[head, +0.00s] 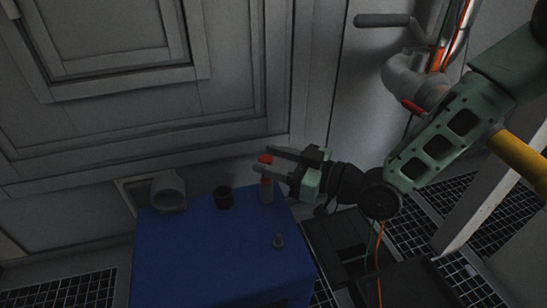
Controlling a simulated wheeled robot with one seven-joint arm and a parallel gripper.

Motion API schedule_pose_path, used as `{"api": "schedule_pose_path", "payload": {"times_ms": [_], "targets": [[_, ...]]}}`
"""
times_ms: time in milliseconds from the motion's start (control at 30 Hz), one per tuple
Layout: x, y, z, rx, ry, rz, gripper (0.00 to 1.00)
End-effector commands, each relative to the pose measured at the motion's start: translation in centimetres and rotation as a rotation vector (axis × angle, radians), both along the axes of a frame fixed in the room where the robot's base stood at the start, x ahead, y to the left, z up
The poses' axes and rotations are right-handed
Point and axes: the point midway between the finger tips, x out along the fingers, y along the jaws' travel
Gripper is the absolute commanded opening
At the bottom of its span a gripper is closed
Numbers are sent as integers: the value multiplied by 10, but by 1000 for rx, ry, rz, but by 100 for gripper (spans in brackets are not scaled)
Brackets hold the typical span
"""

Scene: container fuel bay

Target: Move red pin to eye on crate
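The red pin (265,159) stands upright at the back right of the blue crate (205,262). Its lower part is in or on a small grey cylinder (266,194). My gripper (261,159) reaches in from the right, its two fingers pointing left at the pin's upper part. Red shows between the fingers and below the lower one, which hides part of the pin. The fingers are apart, but I cannot tell whether they touch the pin.
A black cylinder (223,198) and a pale grey, round-mouthed piece (168,191) stand along the crate's back edge. A grey panelled wall (150,125) rises close behind. The crate top's front and middle are clear. Pipes and a lever handle (383,20) are at upper right.

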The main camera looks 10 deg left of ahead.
Motion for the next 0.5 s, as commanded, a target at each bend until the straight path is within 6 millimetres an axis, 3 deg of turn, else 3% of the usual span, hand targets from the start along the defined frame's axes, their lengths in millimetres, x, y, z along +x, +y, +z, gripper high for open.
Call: {"api": "schedule_pose_path", "payload": {"times_ms": [333,500], "targets": [[0,-2,1,-1,0,0,50],[-6,-21,4,-3,2,-2,50]]}}
